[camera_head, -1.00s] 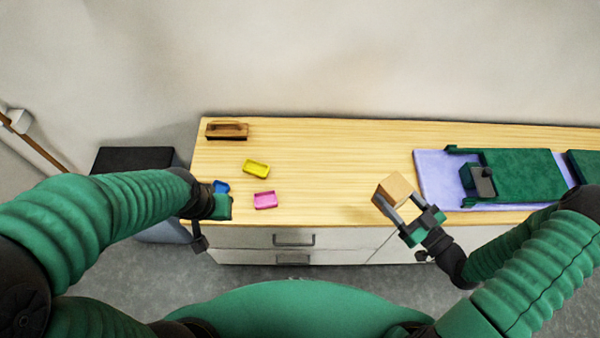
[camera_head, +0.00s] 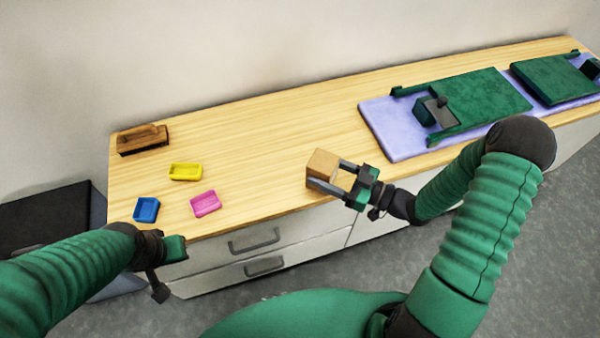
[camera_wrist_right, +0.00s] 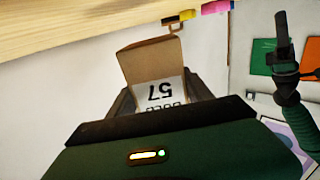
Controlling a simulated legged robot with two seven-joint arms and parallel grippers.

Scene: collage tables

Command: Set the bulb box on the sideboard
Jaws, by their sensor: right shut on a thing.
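The bulb box (camera_head: 322,165) is a small tan cardboard box at the front edge of the sideboard (camera_head: 270,130), a wooden-topped cabinet with white drawers. My right gripper (camera_head: 337,177) is shut on the box. In the right wrist view the box (camera_wrist_right: 152,62) sits between the fingers with a white label reading 57 upside down. The wooden top's edge (camera_wrist_right: 80,30) crosses above it there. Whether the box touches the top cannot be told. My left gripper (camera_head: 165,265) is at the front left, by the sideboard's front edge; its fingers are mostly hidden.
A wooden brush-like block (camera_head: 143,139), a yellow tray (camera_head: 185,172), a blue tray (camera_head: 146,209) and a pink tray (camera_head: 206,203) lie on the left. A lilac mat (camera_head: 388,128) with green boards (camera_head: 480,105) covers the right. The wooden top between them is clear.

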